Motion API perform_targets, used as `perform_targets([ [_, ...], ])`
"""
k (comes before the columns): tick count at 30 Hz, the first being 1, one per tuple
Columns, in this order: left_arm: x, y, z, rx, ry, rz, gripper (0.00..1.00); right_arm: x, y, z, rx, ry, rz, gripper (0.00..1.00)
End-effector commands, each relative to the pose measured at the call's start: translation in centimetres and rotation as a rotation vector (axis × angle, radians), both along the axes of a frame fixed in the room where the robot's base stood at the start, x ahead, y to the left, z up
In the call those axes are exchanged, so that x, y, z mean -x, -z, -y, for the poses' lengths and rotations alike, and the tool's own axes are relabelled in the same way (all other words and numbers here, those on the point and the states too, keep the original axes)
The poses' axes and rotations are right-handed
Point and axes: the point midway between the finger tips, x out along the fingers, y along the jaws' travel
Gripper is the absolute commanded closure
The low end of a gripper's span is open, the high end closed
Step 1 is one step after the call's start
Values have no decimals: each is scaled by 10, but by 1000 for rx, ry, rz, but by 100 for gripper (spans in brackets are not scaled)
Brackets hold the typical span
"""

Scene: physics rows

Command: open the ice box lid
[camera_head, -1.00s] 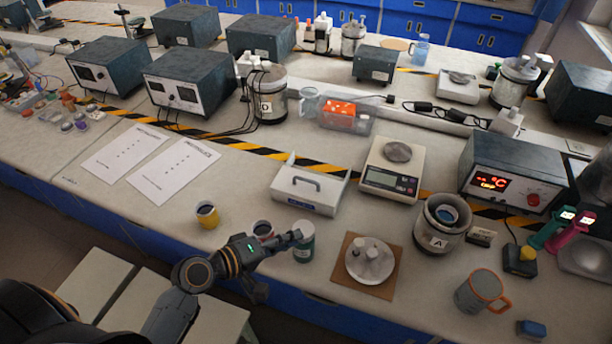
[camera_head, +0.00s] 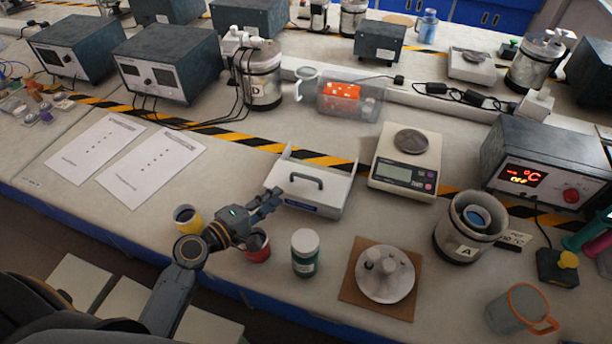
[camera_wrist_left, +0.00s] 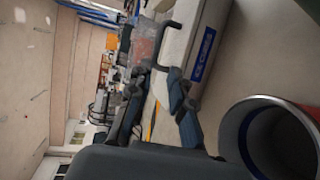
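The ice box (camera_head: 325,205) is a low white box with a dark arched handle (camera_head: 306,181) on its lid and a blue label on its front. It stands on the bench in the middle of the head view, with the lid down. In the left wrist view the white box (camera_wrist_left: 201,38) shows at the top, with its dark handle to the left. My left gripper (camera_head: 272,203) is just left of the box's front corner, apart from the handle. Its fingers (camera_wrist_left: 154,102) are spread with nothing between them. My right gripper is not in view.
A red cup (camera_head: 257,248) stands under my left gripper, a yellow cup (camera_head: 188,219) to its left and a green jar (camera_head: 304,252) to its right. A scale (camera_head: 404,176) stands right of the box.

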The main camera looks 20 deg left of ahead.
Motion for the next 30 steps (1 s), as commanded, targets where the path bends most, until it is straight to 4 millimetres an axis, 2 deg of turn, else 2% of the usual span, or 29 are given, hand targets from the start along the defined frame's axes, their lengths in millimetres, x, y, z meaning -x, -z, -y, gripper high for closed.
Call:
perform_targets([
  [6, -41, 3, 20, 4, 1, 1, 79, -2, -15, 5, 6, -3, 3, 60],
  [15, -92, 16, 44, 2, 2, 1, 79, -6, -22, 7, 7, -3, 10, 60],
  [21, -107, 21, 50, 1, 2, 1, 79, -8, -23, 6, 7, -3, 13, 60],
  [30, -110, 22, 52, 0, 2, 0, 79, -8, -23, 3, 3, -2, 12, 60],
])
